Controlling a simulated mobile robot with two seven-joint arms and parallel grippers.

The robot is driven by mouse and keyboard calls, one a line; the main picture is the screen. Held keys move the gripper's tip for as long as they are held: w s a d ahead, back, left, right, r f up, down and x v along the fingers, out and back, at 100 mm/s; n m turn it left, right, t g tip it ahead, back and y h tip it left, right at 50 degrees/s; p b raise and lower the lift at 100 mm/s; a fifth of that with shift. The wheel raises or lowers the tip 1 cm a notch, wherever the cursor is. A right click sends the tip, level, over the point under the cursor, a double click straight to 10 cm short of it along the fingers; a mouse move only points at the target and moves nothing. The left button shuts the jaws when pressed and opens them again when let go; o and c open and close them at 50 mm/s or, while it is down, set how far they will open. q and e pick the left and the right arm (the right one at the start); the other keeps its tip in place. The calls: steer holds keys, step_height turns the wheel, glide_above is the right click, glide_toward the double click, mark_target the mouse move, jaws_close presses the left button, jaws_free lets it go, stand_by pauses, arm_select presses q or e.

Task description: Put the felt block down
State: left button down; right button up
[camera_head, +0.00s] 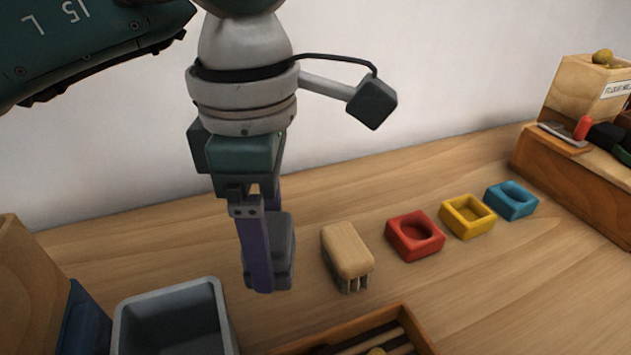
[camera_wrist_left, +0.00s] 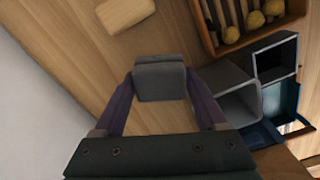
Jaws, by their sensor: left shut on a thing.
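The grey felt block (camera_head: 283,252) is held between the purple fingers of my left gripper (camera_head: 268,272). In the left wrist view the felt block (camera_wrist_left: 160,78) sits between the two fingertips, and the left gripper (camera_wrist_left: 160,88) is shut on it. In the head view the near finger covers part of the block. The block is over the wooden table (camera_head: 330,195); I cannot tell whether it touches the surface. My right gripper is not in view.
A wooden brush (camera_head: 347,252) lies just right of the block. Red (camera_head: 415,236), yellow (camera_head: 467,216) and blue (camera_head: 511,200) trays stand further right. A grey bin (camera_head: 172,312) and a wooden crate (camera_head: 405,325) are in front. The table behind is clear.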

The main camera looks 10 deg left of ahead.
arm_select(q)
step_height(320, 180, down, 5)
steer(key=shift+r, duration=0.1)
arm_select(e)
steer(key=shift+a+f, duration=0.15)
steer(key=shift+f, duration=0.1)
arm_select(q)
steer(key=shift+f+b, duration=0.25)
steer(key=shift+b, duration=0.15)
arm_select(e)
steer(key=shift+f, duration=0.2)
arm_select(q)
jaws_free()
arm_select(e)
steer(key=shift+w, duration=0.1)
arm_select(q)
steer(key=shift+r, duration=0.1)
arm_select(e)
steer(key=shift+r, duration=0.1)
